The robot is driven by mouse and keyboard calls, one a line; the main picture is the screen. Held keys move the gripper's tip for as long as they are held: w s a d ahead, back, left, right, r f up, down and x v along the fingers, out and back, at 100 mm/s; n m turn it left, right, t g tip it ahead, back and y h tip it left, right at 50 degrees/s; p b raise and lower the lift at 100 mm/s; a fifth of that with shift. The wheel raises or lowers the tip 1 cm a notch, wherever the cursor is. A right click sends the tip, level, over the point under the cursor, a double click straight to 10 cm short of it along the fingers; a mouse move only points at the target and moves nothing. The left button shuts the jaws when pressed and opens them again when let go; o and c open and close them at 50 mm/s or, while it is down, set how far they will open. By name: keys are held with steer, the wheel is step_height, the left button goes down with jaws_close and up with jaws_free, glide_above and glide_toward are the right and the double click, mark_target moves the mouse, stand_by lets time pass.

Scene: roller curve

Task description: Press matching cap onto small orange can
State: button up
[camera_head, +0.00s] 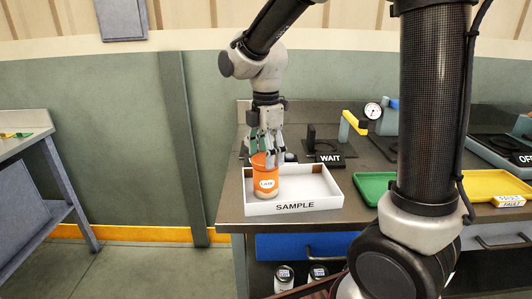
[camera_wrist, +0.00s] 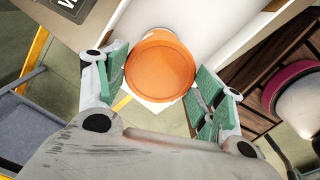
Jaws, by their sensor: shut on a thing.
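A small orange can (camera_head: 266,194) with a white label stands in the left part of the white SAMPLE tray (camera_head: 310,207). An orange cap (camera_head: 258,159) shows at the can's top, just under my gripper (camera_head: 267,152). In the wrist view, the round orange cap (camera_wrist: 160,66) fills the space between the green finger pads of my gripper (camera_wrist: 160,82), with a pad at each side. My gripper is shut on the cap. I cannot tell whether the cap is fully seated.
The tray's right part is clear. A green tray (camera_head: 374,187) and a yellow tray (camera_head: 487,184) lie to the right. A black device with a WAIT sign (camera_head: 329,157) and a gauge (camera_head: 373,110) stand behind. Two dark-topped jars (camera_head: 284,278) are below the bench.

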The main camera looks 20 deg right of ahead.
steer(key=o, duration=0.8)
steer(key=shift+o, duration=0.7)
steer(key=shift+r, duration=0.2)
steer(key=shift+r, duration=1.15)
steer(key=shift+r, duration=0.25)
step_height(320, 180, up, 7)
steer(key=shift+f, duration=0.15)
